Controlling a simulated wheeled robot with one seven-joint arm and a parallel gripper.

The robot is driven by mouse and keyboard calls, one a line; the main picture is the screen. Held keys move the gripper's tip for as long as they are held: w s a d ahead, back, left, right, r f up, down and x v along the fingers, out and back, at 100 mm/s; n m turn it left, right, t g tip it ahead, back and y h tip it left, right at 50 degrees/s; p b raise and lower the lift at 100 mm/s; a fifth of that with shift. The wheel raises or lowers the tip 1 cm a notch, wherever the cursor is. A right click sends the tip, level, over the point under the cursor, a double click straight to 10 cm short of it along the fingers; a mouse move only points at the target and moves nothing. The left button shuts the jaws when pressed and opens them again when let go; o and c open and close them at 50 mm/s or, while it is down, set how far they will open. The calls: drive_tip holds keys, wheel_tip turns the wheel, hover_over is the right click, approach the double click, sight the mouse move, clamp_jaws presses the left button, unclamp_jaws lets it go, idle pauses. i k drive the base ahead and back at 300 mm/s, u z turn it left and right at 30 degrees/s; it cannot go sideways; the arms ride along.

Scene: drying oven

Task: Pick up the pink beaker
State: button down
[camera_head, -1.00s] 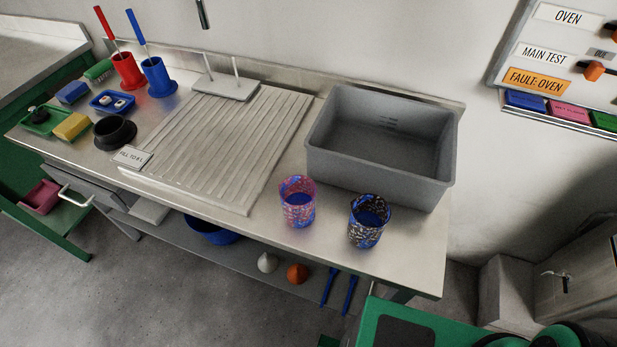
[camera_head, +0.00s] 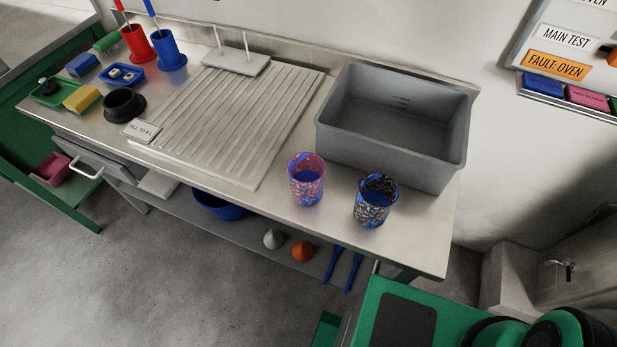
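The pink beaker (camera_head: 306,181) is a patterned pink and blue cup with an open top. It stands upright on the steel counter (camera_head: 420,245), near the front edge and in front of the grey basin. A black, white and blue patterned beaker (camera_head: 374,203) stands just to its right, with a small gap between them. My gripper is not in view. Nothing touches or covers the pink beaker.
The grey basin (camera_head: 392,124) stands behind the beakers. A ribbed drainboard (camera_head: 225,125) lies to the left. Red (camera_head: 136,43) and blue (camera_head: 169,51) holders, sponges and a black bowl (camera_head: 123,104) fill the far left. A green surface (camera_head: 440,318) shows at lower right.

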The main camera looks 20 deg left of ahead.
sight(306, 170)
drive_tip(key=u, duration=0.7)
drive_tip(key=k, duration=0.7)
drive_tip(key=z, duration=0.6)
